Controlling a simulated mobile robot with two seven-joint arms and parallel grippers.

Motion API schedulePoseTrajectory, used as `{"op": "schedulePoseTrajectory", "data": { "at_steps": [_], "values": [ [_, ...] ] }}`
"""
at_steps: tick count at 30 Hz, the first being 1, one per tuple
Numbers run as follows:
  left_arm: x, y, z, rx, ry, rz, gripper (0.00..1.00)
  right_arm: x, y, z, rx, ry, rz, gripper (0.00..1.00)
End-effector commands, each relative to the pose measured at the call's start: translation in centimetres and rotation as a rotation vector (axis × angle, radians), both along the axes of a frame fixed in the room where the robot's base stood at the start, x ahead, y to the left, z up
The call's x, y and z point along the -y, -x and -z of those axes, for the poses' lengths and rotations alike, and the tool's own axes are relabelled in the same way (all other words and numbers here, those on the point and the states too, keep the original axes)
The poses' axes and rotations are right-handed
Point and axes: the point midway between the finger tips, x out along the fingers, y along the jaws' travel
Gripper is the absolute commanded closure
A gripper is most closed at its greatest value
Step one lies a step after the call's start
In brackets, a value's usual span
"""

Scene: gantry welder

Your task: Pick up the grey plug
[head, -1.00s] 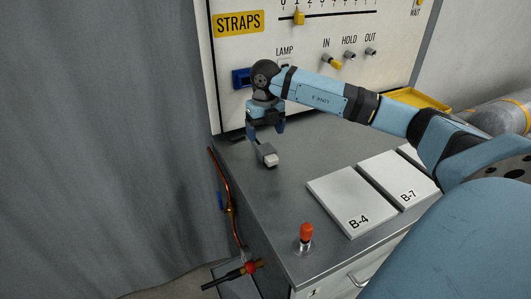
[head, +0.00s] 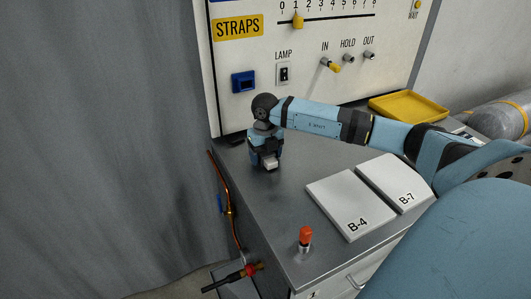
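The grey plug (head: 271,163) lies on the grey bench top near its left back part, with its pale end facing the camera. My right gripper (head: 266,161) points down at the plug from above, with its fingers low around it. The fingers and wrist hide most of the plug's grey body. At this size I cannot tell whether the fingers press on the plug or stand apart from it. My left gripper is not in view.
White plates B-4 (head: 346,203) and B-7 (head: 394,182) lie right of the plug. A yellow tray (head: 408,106) is at the back right. The white panel (head: 230,67) rises behind; a copper pipe (head: 227,200) runs along the left edge.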

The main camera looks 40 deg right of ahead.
Motion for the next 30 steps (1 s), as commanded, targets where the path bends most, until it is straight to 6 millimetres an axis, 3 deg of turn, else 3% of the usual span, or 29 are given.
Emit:
{"op": "schedulePoseTrajectory", "data": {
  "at_steps": [1,5,6,14,20,26,30],
  "values": [
    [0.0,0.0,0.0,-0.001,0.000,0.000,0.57,0.0,0.0,0.0,0.000,0.000,0.000,0.42],
    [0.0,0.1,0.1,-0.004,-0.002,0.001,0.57,0.0,0.0,0.0,0.000,0.000,0.000,0.72],
    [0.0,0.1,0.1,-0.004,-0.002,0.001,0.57,0.0,0.0,0.0,0.000,0.000,0.000,0.75],
    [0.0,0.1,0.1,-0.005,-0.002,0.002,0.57,0.0,0.0,-0.1,0.000,0.000,0.000,0.75],
    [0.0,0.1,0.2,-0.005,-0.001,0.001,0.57,0.0,0.0,-1.3,0.001,-0.001,0.000,0.75],
    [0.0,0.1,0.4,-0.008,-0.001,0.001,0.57,0.0,-0.1,-4.8,0.004,0.000,0.001,0.75],
    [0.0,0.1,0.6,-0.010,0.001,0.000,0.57,0.0,-0.1,-8.2,0.005,0.000,-0.001,0.75]
  ]
}}
